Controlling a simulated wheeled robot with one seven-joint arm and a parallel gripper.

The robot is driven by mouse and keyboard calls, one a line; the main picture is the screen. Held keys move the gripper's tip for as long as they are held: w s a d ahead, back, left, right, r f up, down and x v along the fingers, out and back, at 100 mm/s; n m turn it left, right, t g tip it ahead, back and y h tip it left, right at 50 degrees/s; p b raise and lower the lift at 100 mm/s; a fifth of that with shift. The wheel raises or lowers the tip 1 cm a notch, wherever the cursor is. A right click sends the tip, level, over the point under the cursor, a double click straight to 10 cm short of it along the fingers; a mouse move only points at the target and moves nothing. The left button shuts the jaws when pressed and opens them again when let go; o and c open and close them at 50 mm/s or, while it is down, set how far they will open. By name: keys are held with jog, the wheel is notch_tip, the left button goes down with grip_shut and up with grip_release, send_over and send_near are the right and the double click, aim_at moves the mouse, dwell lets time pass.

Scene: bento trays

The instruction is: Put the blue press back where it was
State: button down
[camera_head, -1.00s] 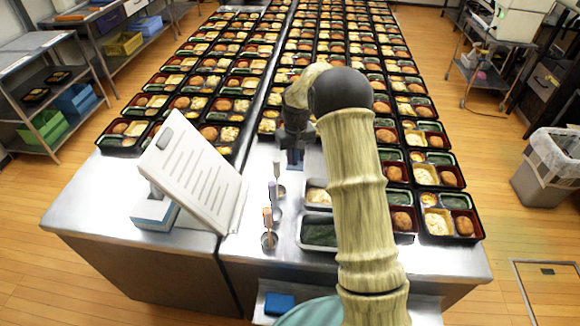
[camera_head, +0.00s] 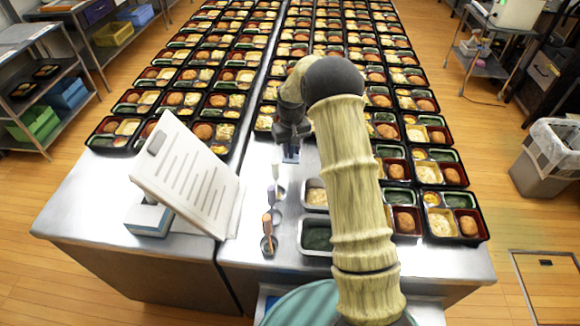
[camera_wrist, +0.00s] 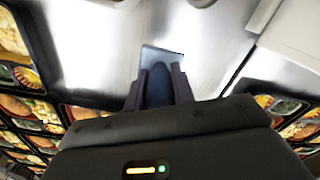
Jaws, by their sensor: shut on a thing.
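My gripper (camera_head: 291,141) points down over the steel table beyond the row of small tools. It is shut on the blue press (camera_head: 291,154), whose dark blue handle stands between the two fingers in the wrist view (camera_wrist: 158,90). The press's flat blue-grey plate (camera_wrist: 161,54) shows past the fingertips, at or close to the table surface. I cannot tell whether it touches. The gripper hides most of the handle in the head view.
Several utensils stand in small metal cups (camera_head: 268,246) nearer me. Two metal pans (camera_head: 316,252) are to their right. A tilted white board (camera_head: 190,180) stands at the left. Bento trays (camera_head: 216,148) fill the far table and the right side. Bare steel lies around the press.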

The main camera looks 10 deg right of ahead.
aim_at(290, 157)
notch_tip(290, 157, down, 3)
jog(key=shift+a+r+p, duration=0.1)
jog(key=shift+a+p, duration=0.05)
jog(key=shift+p, duration=0.2)
jog(key=shift+w+f, duration=0.15)
jog(key=shift+f, duration=0.25)
jog(key=shift+f+p, duration=0.5)
jog(key=shift+f, duration=1.35)
jog(key=shift+f, duration=0.1)
jog(key=c, duration=1.2)
grip_release()
jog(key=shift+o, duration=0.2)
notch_tip(290, 157, up, 12)
jog(key=b, duration=0.3)
